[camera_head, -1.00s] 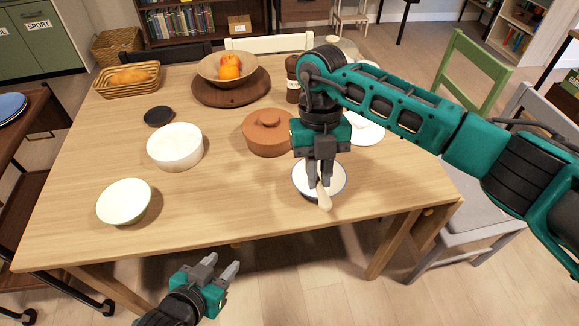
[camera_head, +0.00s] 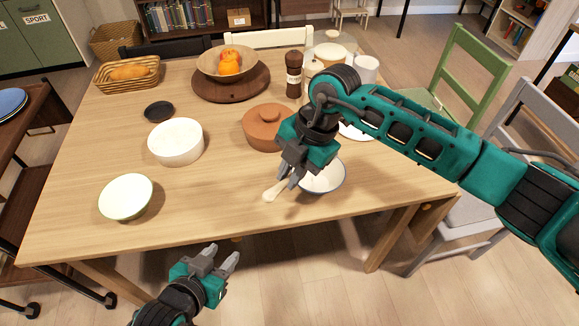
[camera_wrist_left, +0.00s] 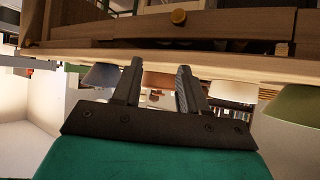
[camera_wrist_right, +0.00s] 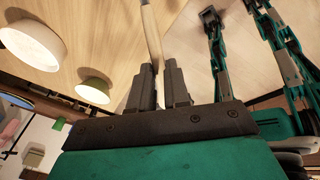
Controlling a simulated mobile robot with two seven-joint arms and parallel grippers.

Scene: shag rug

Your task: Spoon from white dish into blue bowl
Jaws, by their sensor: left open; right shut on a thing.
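My right gripper (camera_head: 286,180) is shut on a pale wooden spoon (camera_head: 270,194), held tilted just left of a white bowl with a dark blue rim (camera_head: 325,180). The spoon also shows between the fingers in the right wrist view (camera_wrist_right: 151,35). A deep white dish (camera_head: 176,143) stands left of centre. A shallow pale cream-green bowl (camera_head: 126,196) stands near the table's front left. I see no clearly blue bowl on the table. My left gripper (camera_head: 225,258) is open and empty, in front of the table's edge and below its top.
A lidded terracotta pot (camera_head: 265,128) stands just behind my right gripper. A pepper mill (camera_head: 294,75), a fruit bowl (camera_head: 212,65), a black saucer (camera_head: 158,112) and a bread basket (camera_head: 110,82) stand further back. The table (camera_head: 215,195) is clear between the cream-green bowl and the spoon.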

